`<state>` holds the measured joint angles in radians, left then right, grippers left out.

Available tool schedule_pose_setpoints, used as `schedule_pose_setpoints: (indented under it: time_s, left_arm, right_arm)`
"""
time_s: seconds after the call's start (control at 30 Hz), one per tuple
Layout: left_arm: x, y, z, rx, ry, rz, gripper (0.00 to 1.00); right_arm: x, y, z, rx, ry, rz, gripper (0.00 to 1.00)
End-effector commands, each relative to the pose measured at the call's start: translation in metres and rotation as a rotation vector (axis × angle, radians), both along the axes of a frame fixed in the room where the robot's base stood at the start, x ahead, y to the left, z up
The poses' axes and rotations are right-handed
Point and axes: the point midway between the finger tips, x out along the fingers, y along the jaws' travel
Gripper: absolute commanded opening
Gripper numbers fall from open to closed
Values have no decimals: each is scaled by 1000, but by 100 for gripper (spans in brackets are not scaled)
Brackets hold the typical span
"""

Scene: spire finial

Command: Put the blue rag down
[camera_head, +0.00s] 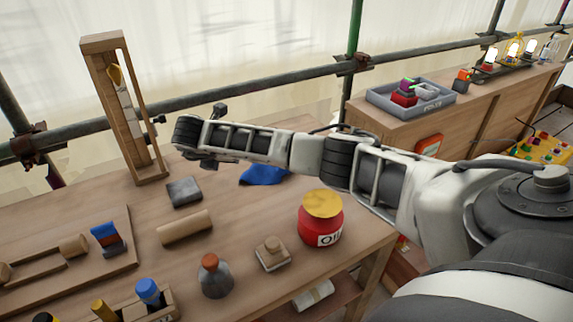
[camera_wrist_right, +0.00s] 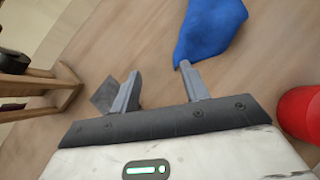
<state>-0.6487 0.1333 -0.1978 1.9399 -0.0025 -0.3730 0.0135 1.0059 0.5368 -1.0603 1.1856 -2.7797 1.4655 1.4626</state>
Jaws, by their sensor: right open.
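The blue rag (camera_head: 263,175) lies crumpled on the wooden workbench (camera_head: 270,210), partly hidden behind my right arm in the head view. In the right wrist view the rag (camera_wrist_right: 212,30) is at the top, just beyond the tip of the right-hand finger; I cannot tell whether they touch. My right gripper (camera_wrist_right: 160,75) is open, with nothing between its fingers, above the bench. In the head view it is at the far left end of the arm, its fingers hard to make out. My left gripper is not in view.
A red OIL pot (camera_head: 321,222) with a yellow top stands near the bench's right edge. A grey block (camera_head: 184,191), a wooden cylinder (camera_head: 185,227) and a tall wooden frame (camera_head: 127,110) are nearby. A scaffold rail (camera_head: 270,90) runs behind.

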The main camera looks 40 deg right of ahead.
Motion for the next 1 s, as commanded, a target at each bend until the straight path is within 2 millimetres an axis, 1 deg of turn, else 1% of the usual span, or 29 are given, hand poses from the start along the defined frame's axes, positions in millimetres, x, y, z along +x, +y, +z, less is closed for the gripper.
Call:
schedule_pose_setpoints:
  time_s: [0.03, 0.1, 0.23, 0.27, 0.3, 0.4, 0.47, 0.57, 0.9, 1.0]
  left_arm:
    - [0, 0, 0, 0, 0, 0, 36]
    - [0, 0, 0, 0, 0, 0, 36]
    - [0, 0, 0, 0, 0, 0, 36]
    - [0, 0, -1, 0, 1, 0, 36]
    - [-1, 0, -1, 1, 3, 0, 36]
    - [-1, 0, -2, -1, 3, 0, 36]
    - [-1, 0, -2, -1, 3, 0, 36]
    - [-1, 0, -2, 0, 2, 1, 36]
    - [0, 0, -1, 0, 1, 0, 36]
    - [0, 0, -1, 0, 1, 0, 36]
  right_arm:
    - [1, 4, 8, 1, -3, 1, 45]
    - [1, 6, 14, 1, -1, 0, 45]
    - [1, 8, 17, 0, 0, 0, 45]
    - [1, 8, 17, 0, 0, 0, 37]
    - [1, 7, 17, 0, 0, 0, 26]
    - [1, 2, 16, 0, 0, -1, 0]
    - [1, -5, 14, -1, 1, -3, 0]
    - [0, -23, 10, -1, 1, -6, 0]
    - [-2, -105, -8, -1, 1, -6, 0]
    - [-2, -125, -12, 0, 1, -6, 0]
